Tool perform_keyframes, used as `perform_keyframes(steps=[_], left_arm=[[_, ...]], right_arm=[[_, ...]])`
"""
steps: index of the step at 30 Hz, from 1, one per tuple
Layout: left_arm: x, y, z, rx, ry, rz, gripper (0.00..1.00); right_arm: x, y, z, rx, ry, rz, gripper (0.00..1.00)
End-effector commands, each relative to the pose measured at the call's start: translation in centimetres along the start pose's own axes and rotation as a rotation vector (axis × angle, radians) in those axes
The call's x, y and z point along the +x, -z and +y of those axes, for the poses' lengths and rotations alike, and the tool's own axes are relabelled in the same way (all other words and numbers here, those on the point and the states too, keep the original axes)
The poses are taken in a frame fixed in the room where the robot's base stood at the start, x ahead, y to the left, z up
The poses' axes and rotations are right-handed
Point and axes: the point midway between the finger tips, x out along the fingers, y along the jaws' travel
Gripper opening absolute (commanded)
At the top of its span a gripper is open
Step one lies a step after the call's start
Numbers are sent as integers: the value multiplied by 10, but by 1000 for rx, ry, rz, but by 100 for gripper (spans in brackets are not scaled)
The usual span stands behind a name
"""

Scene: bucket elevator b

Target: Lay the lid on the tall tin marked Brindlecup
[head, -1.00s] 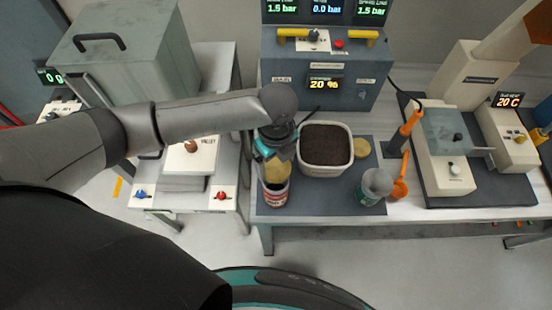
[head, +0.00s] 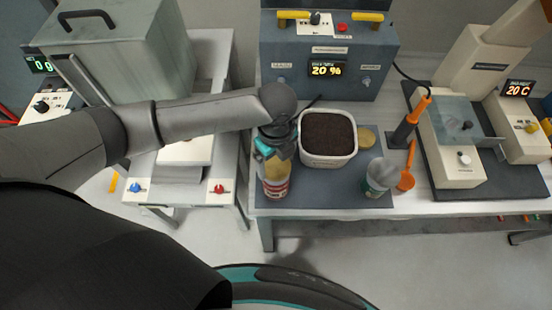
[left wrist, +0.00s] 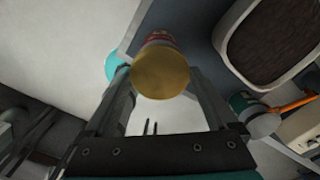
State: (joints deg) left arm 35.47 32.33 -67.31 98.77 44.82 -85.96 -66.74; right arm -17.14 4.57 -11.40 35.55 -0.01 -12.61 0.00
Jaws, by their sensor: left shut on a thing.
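My left gripper (head: 272,153) is shut on a round gold lid (head: 277,169). The lid is tilted and hangs over the mouth of a red and white tin (head: 276,188) at the front left of the dark mat. In the left wrist view the gold lid (left wrist: 160,73) sits between the fingers, with the red tin (left wrist: 159,37) partly hidden behind it. I cannot tell whether the lid touches the rim. The tin's lettering is too small to read. My right gripper is not in view.
A white tub of dark grounds (head: 329,157) stands just right of the gripper. Another gold disc (head: 366,137) lies behind a green and grey tin (head: 379,184). An orange scoop (head: 407,179) is beside that tin. A blue-grey machine (head: 322,62) stands at the back.

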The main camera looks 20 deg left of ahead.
Motion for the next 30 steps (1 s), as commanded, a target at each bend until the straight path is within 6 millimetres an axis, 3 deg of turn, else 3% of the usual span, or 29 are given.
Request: perform_keyframes(steps=[30], left_arm=[[1, 0, 0, 0, 0, 0, 40]], right_arm=[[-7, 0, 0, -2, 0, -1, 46]])
